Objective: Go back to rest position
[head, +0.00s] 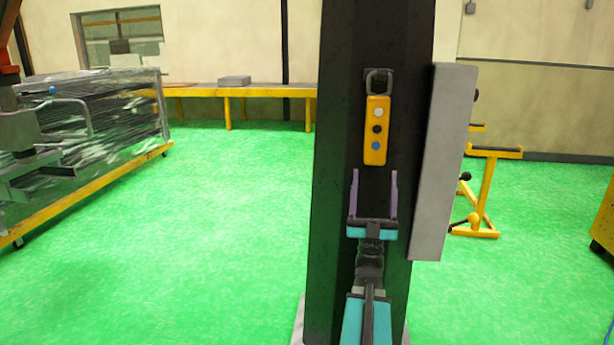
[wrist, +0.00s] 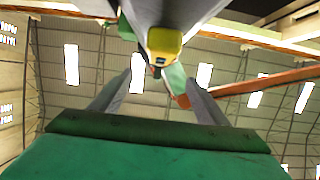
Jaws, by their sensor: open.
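My gripper (head: 374,192) is open and empty in the head view, its two purple-grey fingers pointing up in front of a dark column. A yellow pendant (head: 376,130) with white, black and blue buttons hangs on the column (head: 340,130) just above the fingertips. The fingers look apart from it, though the depth gap is hard to judge. In the wrist view my gripper (wrist: 158,95) has its fingers spread with nothing between them. The pendant's yellow underside (wrist: 164,42) shows above the fingers there, against the ceiling.
A grey panel (head: 444,160) is fixed to the column's right side. A wrapped cart (head: 95,110) stands at left, a yellow bench (head: 270,92) at the back, and a yellow stand (head: 485,195) at right. The green floor (head: 200,220) left of the column is clear.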

